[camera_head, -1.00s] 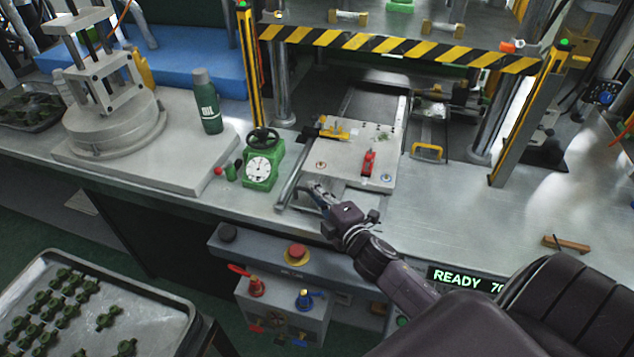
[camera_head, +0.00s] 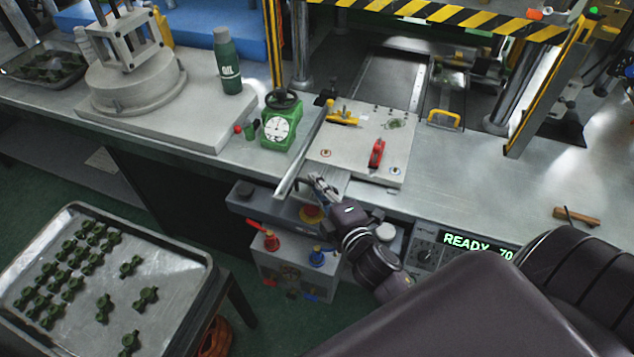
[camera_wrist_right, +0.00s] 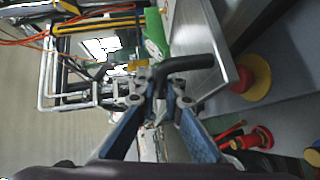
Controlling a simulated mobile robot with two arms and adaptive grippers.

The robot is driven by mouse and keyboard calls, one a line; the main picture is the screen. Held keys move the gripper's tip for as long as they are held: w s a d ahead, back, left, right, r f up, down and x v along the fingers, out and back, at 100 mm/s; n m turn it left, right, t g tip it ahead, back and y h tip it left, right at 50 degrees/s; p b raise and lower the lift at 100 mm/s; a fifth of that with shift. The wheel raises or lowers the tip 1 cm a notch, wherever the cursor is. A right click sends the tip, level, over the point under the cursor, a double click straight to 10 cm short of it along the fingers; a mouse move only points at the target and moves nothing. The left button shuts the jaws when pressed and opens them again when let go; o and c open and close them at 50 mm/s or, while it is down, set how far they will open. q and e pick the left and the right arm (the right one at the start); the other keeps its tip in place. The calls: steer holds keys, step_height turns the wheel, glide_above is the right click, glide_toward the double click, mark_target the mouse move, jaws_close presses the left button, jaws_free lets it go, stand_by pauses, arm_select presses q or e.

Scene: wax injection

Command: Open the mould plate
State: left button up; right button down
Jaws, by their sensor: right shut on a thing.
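The mould plate (camera_head: 345,148) is a flat light-grey plate with a red toggle (camera_head: 376,153) and a yellow clamp (camera_head: 343,118) on top. It lies at the front of the press, its near side at the bench's front edge. My right gripper (camera_head: 318,184) is just in front of the plate's near left side. In the right wrist view, the gripper (camera_wrist_right: 160,97) is shut on a bent black handle (camera_wrist_right: 186,63). How the handle joins the plate is hidden. My left gripper is out of view.
A green dial gauge (camera_head: 280,126) stands left of the plate. A control box (camera_head: 290,275) with red and blue valves hangs below the bench edge. A tray (camera_head: 190,280) of green parts is at lower left. The bench right of the plate is mostly clear.

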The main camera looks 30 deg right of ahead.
steer(key=c, duration=2)
jaws_free()
steer(key=shift+w+d, duration=0.1)
steer(key=shift+d, duration=0.05)
steer(key=shift+c, duration=0.2)
steer(key=s+r, duration=0.1)
steer(key=s, duration=1.1)
steer(key=shift+a+r, duration=0.4)
steer(key=shift+w+d, duration=0.1)
